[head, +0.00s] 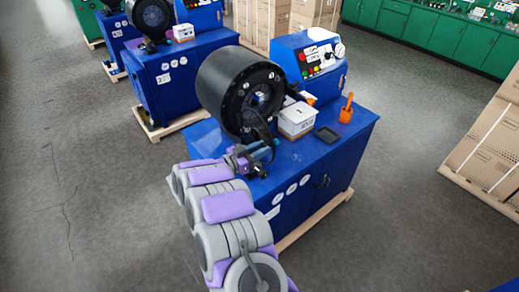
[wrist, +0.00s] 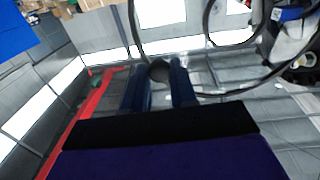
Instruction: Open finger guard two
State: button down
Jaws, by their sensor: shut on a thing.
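The nearest blue crimper has a large black round head (head: 238,92). My gripper (head: 272,145) is in front of the lower right of this head, above the blue bench top. In the wrist view its two dark blue fingers (wrist: 159,78) are on either side of a dark round knob (wrist: 159,70), and it is shut on this knob. A thin dark curved bar (wrist: 133,25) rises from beside the knob, apparently the finger guard. My arm hides part of the bench front, and I cannot tell how far the guard is open.
A white box (head: 297,121), a black tray (head: 327,134) and an orange cup (head: 347,112) stand on the bench top. The control box (head: 310,62) is behind. More crimpers (head: 180,80) stand at back left. Cartons (head: 490,140) are at right. Grey floor is open at left.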

jog(key=c, duration=0.9)
grip_release()
jog(key=shift+w, duration=0.1)
jog(key=shift+a, duration=0.1)
jog(key=b+v, duration=0.1)
jog(key=v, duration=1.6)
jog(key=shift+a, duration=0.2)
